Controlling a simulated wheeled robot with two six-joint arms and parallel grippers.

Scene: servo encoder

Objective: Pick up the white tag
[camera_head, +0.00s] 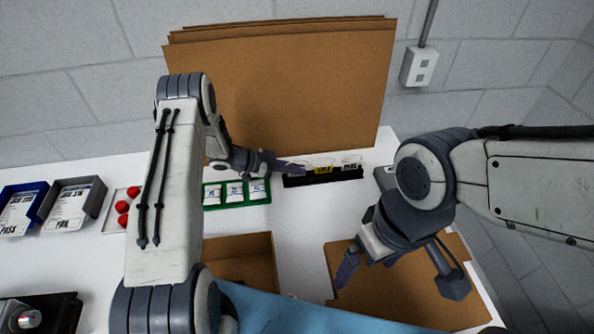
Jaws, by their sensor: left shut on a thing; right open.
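A black rack (336,175) at the back of the white table holds small tags in a row. My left gripper (293,168) reaches in from the left and is shut at the rack's left end on a pale tag, which its fingers mostly hide. I take this for the white tag, but cannot tell if it is clear of the rack. A yellow tag (323,168) stands in the middle, and another pale tag with dark lettering (352,165) at the right. My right gripper (368,268) is open and empty above a brown cardboard piece, front right.
A green tray (238,205) with white packets lies left of the rack. An open cardboard box (268,255) is in front. Blue (14,212) and grey (66,212) bins stand far left, near red round parts (122,207). Brown boards (290,90) lean behind.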

